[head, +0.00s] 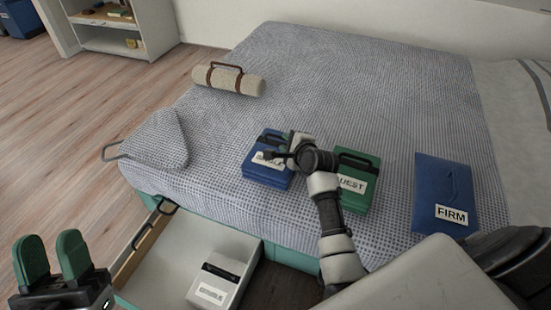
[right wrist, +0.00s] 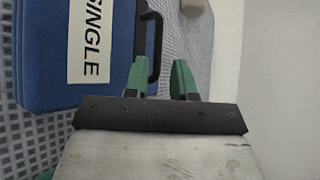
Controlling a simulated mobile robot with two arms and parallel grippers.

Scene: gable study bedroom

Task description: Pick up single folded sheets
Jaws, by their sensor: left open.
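The single folded sheets (head: 264,175) are a blue pack on the bed, partly hidden by my right arm. The pack also shows in the right wrist view (right wrist: 40,60), with a white SINGLE label and a dark handle (right wrist: 157,45). My right gripper (right wrist: 160,78) is at the handle side; its green fingers stand apart, with the handle's lower end near the left finger. I cannot tell whether they touch. In the head view its fingers are mostly hidden behind the wrist. My left gripper (head: 54,257) is open and empty at the lower left, away from the bed.
A green pack labelled GUEST (head: 360,195) lies right of the blue pack, and a blue FIRM pack (head: 443,185) farther right. A rolled blanket (head: 228,80) and a grey wedge cushion (head: 155,140) lie left. An open drawer (head: 190,245) below holds a white labelled pack (head: 217,280).

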